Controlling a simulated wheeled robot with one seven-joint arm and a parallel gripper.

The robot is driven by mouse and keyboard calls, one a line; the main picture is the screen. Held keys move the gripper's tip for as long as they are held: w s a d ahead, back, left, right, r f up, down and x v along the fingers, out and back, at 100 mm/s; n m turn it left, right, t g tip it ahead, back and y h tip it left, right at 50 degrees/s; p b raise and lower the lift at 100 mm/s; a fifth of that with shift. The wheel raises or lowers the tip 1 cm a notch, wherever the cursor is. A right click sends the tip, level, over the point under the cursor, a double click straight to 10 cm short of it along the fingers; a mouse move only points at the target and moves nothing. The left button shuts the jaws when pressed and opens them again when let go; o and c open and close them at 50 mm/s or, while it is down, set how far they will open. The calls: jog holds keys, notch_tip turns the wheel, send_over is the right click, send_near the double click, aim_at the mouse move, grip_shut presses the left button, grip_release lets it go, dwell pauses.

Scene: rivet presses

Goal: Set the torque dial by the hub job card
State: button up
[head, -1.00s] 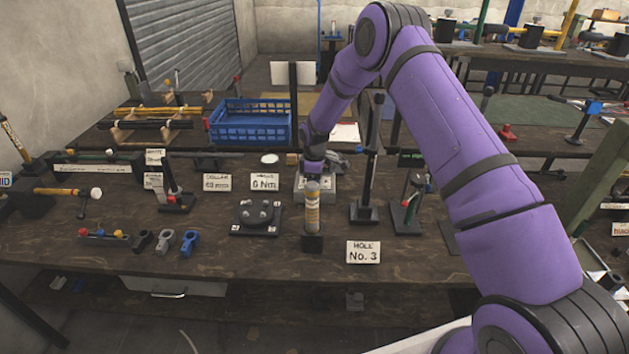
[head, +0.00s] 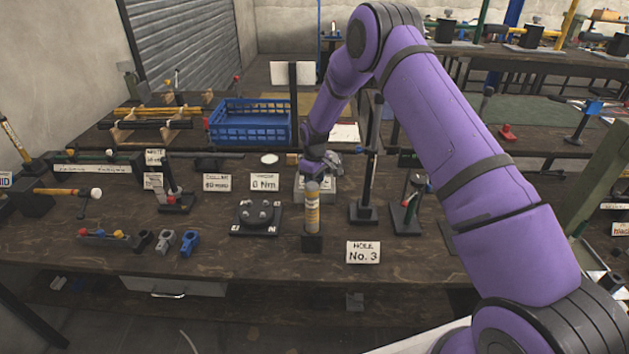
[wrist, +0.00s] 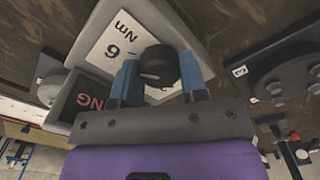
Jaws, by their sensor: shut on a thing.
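My gripper (wrist: 160,85) is shut on a dark round dial knob (wrist: 157,66), with a blue finger on each side of it. The knob stands on a light grey unit (wrist: 185,24), which also shows in the head view (head: 316,194) under my gripper (head: 315,170). The fingers hide the dial's marks. A white Nm card (wrist: 117,45) lies beside the knob, turned in the wrist view. The Nm card in the head view (head: 264,183) looks like 0 Nm, but its digit is too small to be sure. Other cards read 60 mm (head: 217,183) and HOLE No. 3 (head: 363,252).
A yellow cylinder (head: 312,208) stands on a dark block just in front of the unit. A dark post (head: 371,160) rises at its right. A round black fixture (head: 256,216) is at front left and a blue crate (head: 250,124) behind. The front bench edge is mostly clear.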

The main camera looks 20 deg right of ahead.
jog(key=o, duration=0.9)
jog(key=shift+o, duration=0.2)
jog(key=shift+r, duration=0.1)
notch_tip(320, 180, up, 11)
